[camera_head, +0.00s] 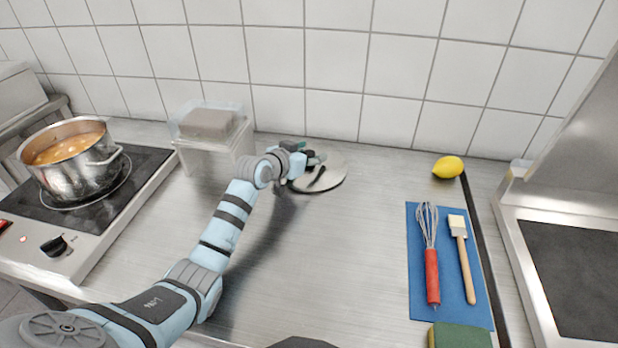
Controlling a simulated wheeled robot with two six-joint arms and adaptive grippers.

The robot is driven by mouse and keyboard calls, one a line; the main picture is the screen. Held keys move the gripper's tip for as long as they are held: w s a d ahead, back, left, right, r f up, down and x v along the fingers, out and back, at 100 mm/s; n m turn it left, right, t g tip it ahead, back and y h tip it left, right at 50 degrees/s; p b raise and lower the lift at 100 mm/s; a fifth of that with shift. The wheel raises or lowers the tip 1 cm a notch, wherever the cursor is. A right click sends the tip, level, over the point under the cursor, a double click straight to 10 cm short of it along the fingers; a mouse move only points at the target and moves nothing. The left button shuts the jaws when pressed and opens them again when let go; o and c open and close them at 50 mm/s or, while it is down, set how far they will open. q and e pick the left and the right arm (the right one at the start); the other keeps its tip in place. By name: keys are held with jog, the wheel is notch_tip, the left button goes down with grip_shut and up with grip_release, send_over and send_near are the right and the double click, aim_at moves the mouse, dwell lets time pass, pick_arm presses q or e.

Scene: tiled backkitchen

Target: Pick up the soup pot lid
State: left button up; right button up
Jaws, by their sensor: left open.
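The soup pot lid (331,178) is a round, shiny metal disc lying on the steel counter near the tiled wall, with a dark handle on top. My left gripper (312,164) is open at the lid's left side, over or beside its handle; the wrist hides part of the lid. I cannot tell whether the fingers touch the handle. The soup pot (78,174) stands uncovered on the hob at the left, full of orange soup. My right gripper does not show.
A clear container (212,135) stands behind my left arm. A lemon (448,167) lies at the back right. A blue mat (449,283) holds a whisk (431,262) and a brush (463,255), with a green sponge (461,336) at its front. The middle counter is clear.

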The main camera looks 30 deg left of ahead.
pick_arm(q)
jog(key=shift+w, duration=0.15)
jog(key=shift+r, duration=0.15)
jog(key=shift+c, duration=0.6)
grip_shut()
